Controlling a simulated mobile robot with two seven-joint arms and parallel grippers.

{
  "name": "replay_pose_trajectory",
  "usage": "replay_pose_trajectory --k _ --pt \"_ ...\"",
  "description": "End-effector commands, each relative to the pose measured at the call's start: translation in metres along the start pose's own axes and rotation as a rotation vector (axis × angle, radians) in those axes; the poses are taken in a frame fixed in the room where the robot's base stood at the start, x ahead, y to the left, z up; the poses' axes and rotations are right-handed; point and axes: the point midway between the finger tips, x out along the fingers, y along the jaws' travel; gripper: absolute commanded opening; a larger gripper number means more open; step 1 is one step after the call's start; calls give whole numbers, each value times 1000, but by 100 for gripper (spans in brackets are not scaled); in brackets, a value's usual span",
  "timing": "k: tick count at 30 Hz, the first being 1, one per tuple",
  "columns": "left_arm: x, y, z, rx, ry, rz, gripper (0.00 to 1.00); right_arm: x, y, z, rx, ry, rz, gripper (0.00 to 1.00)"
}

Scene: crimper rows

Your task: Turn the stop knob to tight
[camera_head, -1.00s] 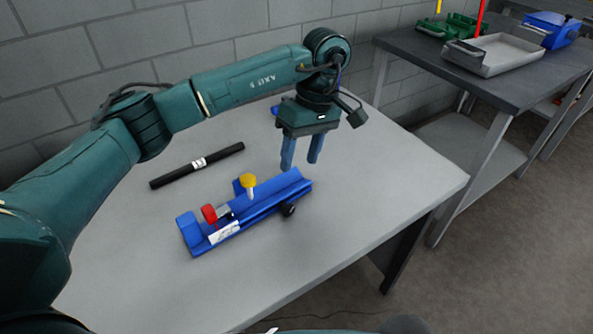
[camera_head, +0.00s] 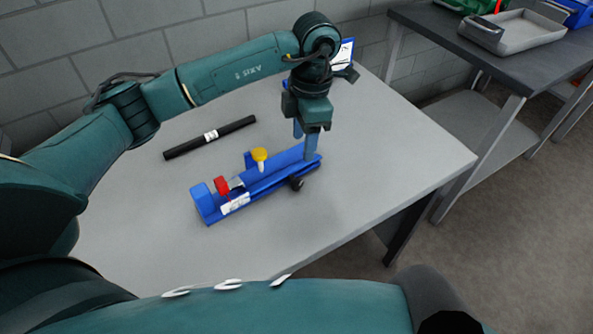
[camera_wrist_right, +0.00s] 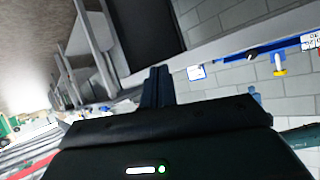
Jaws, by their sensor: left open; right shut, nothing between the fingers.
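A blue fixture (camera_head: 262,181) lies on the grey table (camera_head: 385,165), with a red knob (camera_head: 221,185), a yellow knob (camera_head: 260,155) and a black knob (camera_head: 297,184) on its near side. I cannot tell which is the stop knob, nor read its setting. My left gripper (camera_head: 304,147) points down, open, with its fingers at the fixture's right end; contact is unclear. In the right wrist view part of a blue fixture shows at the upper right, with a yellow knob (camera_wrist_right: 280,72). My right gripper (camera_wrist_right: 157,86) is shut and empty, away from the fixture.
A black rod with a white label (camera_head: 210,136) lies behind the fixture. A blue object with a white card (camera_head: 343,54) stands at the back, partly behind my left arm. A dark bench (camera_head: 483,52) with a grey tray (camera_head: 515,38) stands to the right. The table's right side is clear.

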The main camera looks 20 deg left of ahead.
Motion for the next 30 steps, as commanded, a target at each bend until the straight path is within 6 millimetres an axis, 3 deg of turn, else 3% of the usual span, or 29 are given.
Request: replay_pose_trajectory --k 18,24,30 --pt "-7 -14 -32 -1680 -219 -98 50 -14 0 -19 -76 -28 12 0" --pt "-9 -16 -37 -1977 -254 -157 50 -14 1 -19 -93 -36 16 0" --pt "-2 -16 -36 -2045 -259 -173 50 -14 1 -17 -94 -42 17 0"
